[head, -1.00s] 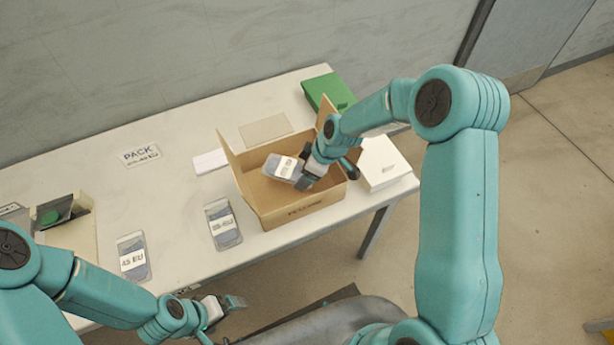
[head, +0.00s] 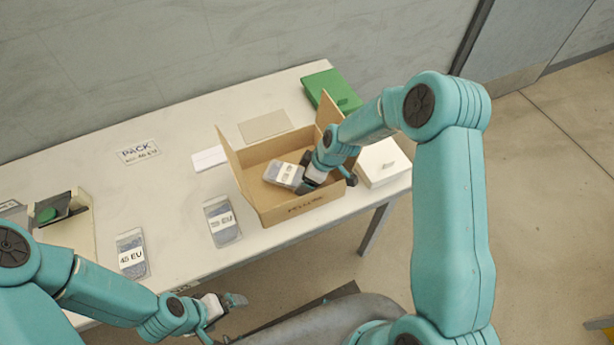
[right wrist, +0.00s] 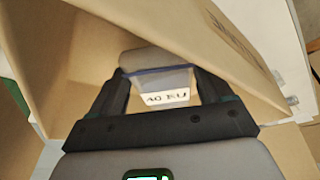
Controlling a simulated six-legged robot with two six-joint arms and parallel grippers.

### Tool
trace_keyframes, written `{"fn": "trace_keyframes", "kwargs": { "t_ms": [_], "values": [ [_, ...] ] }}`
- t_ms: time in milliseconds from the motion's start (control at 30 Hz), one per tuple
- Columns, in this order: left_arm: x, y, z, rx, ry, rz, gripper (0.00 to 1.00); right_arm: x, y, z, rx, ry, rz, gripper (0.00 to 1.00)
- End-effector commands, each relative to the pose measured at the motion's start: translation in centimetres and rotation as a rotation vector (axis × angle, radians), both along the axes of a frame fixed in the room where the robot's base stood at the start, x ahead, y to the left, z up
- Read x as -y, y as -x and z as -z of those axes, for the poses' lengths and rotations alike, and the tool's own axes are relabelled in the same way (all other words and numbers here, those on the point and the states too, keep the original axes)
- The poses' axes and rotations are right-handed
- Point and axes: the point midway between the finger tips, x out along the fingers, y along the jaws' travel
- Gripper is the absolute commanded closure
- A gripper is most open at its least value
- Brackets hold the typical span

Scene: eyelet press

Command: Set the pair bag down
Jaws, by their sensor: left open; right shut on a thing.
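The pair bag (head: 284,174), a clear bag with a white size label, is inside the open cardboard box (head: 296,212). My right gripper (head: 305,184) reaches into the box and is shut on the bag's near end. In the right wrist view the bag (right wrist: 160,80) sits between the two fingers, its label reading 40 EU or 46 EU, with box walls around it. I cannot tell whether the bag touches the box floor. My left gripper (head: 228,302) is open and empty in front of the table's near edge.
Two more labelled bags lie on the table (head: 180,200), one marked 45 EU (head: 131,256) and another (head: 222,221) left of the box. A PACK sign (head: 138,151), a green box (head: 331,91) and a white box (head: 382,162) are around. Raised flaps edge the carton.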

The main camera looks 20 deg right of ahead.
Motion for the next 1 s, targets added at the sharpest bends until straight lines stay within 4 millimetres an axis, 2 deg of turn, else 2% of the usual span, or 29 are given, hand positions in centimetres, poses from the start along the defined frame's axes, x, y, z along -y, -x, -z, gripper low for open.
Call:
{"fn": "trace_keyframes", "kwargs": {
  "t_ms": [267, 300, 333, 667, 833, 900, 1000],
  "values": [
    [0.0, 0.0, 0.6, 0.000, 0.000, 0.000, 0.00, 0.0, 0.0, 0.3, 0.001, 0.001, -0.001, 0.55],
    [0.0, 0.0, 0.6, 0.000, 0.000, 0.000, 0.00, 0.0, 0.0, 0.3, 0.000, 0.000, 0.000, 0.11],
    [0.0, 0.0, 0.6, 0.000, 0.000, 0.000, 0.00, 0.0, 0.0, 0.3, 0.000, 0.000, 0.000, 0.01],
    [0.0, 0.0, 0.2, 0.000, 0.000, 0.000, 0.00, 0.0, 0.1, 0.1, -0.002, 0.000, -0.001, 0.00],
    [0.0, 0.0, -2.4, 0.000, 0.000, 0.000, 0.00, 0.0, 0.1, -1.8, -0.003, -0.001, 0.000, 0.00],
    [0.0, 0.0, -0.6, 0.001, 0.000, 0.000, 0.00, 0.6, 0.4, -2.5, 0.004, 0.001, 0.002, 0.00],
    [0.0, 0.0, 0.1, -0.001, 0.000, 0.000, 0.00, 1.4, 1.1, -4.9, 0.007, 0.002, 0.000, 0.00]
  ]
}}
